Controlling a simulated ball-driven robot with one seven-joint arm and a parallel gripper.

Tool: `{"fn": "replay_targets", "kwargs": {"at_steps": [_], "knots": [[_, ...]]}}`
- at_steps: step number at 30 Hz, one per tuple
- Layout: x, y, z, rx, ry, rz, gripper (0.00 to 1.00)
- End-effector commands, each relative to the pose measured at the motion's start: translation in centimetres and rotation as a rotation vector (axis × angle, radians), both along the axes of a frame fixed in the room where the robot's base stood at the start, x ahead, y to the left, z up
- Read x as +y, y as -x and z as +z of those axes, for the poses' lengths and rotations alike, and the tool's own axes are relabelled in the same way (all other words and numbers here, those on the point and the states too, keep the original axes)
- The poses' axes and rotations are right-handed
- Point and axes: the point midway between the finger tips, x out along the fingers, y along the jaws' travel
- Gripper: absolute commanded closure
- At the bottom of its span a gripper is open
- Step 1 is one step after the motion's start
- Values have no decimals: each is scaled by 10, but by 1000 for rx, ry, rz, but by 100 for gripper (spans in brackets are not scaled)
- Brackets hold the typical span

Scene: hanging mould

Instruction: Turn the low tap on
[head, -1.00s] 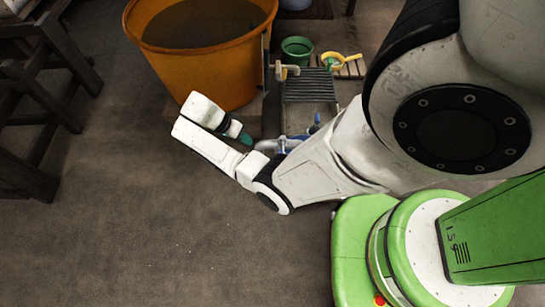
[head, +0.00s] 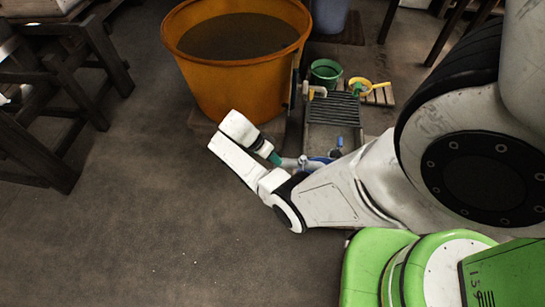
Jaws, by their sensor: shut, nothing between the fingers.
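Low behind my arm is a grey pipe (head: 290,163) with a blue part (head: 319,159) on it and a small upright blue handle (head: 338,145) to the right; this looks like the low tap. Its lower right side is hidden by my white arm. My gripper (head: 275,158) has teal fingertips that point at the left end of the pipe. The fingertips are shut and look empty. They appear just left of the pipe; I cannot tell whether they touch it.
A large orange tub (head: 205,85) of dark liquid stands behind my gripper. A beige spout (head: 311,92), a slatted grey tray (head: 334,108), a green bucket (head: 325,72) and a yellow scoop (head: 362,86) are behind the pipe. Dark wooden furniture (head: 40,140) stands left. The front floor is clear.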

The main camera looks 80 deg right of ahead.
Motion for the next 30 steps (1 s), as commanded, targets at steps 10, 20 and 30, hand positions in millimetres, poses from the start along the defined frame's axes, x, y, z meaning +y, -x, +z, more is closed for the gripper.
{"fn": "replay_targets", "kwargs": {"at_steps": [10,20,30], "knots": [[2,42,-46,4,-1,-1,100],[14,62,-51,0,-1,1,100],[14,63,-51,0,-1,1,100]]}}
